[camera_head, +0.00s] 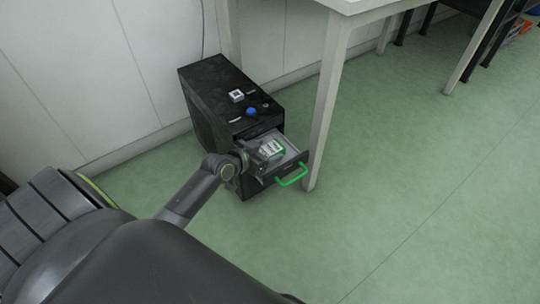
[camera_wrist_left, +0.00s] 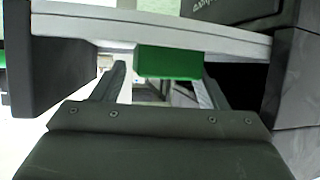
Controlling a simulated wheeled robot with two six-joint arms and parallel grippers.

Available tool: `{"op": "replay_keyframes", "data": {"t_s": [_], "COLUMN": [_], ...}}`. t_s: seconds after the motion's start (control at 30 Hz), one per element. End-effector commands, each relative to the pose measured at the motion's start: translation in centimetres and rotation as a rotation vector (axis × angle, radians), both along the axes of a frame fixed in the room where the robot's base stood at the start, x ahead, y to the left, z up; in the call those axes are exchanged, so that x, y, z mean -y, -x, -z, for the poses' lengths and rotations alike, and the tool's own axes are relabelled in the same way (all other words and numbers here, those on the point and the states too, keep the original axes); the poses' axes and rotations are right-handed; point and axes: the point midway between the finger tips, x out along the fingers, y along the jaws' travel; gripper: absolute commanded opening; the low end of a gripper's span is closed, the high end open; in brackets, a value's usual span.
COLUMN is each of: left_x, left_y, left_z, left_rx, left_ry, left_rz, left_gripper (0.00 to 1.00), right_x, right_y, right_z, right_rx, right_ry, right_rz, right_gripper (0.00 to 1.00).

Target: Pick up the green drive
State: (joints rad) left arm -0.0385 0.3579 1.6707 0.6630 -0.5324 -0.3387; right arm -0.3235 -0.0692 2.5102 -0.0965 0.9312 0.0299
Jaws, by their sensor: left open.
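The green drive (camera_head: 273,147), with a pale label and green edges, lies in the open drawer (camera_head: 291,160) of a black cabinet. My left gripper (camera_head: 262,152) is at the drawer, next to the drive, and partly covers it. In the left wrist view, its two fingers (camera_wrist_left: 165,82) are apart with nothing held between them. A green block (camera_wrist_left: 168,62) shows just beyond and between the fingertips, below a grey band; I cannot tell for certain if it is part of the drive. My right gripper is not in view.
The black cabinet (camera_head: 215,82) carries a small white box (camera_head: 236,96) and a blue ball (camera_head: 252,112). The drawer has a green handle (camera_head: 292,176). A white table leg (camera_head: 325,110) stands close to its right. The green floor (camera_head: 420,170) at right is clear.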

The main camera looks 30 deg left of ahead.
Motion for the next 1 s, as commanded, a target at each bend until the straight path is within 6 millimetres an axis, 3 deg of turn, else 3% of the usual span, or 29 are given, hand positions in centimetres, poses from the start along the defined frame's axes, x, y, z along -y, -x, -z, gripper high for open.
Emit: {"op": "replay_keyframes", "data": {"t_s": [0.3, 0.63, 0.87, 1.0], "left_x": [0.1, 0.1, 0.1, 0.1], "left_y": [-0.5, -0.5, -0.5, -0.5], "left_z": [0.2, 0.1, 0.0, -1.2], "left_rx": [0.0, 0.001, 0.0, 0.002], "left_ry": [0.0, -0.001, -0.001, -0.001], "left_rz": [0.0, 0.0, 0.0, 0.001], "left_gripper": [0.66, 0.24, 0.24, 0.24], "right_x": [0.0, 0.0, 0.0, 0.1], "right_y": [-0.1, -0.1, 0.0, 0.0], "right_z": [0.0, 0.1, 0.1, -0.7], "right_rx": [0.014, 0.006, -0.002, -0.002], "right_ry": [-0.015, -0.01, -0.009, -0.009], "right_rz": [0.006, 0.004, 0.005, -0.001], "right_gripper": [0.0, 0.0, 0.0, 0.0]}}
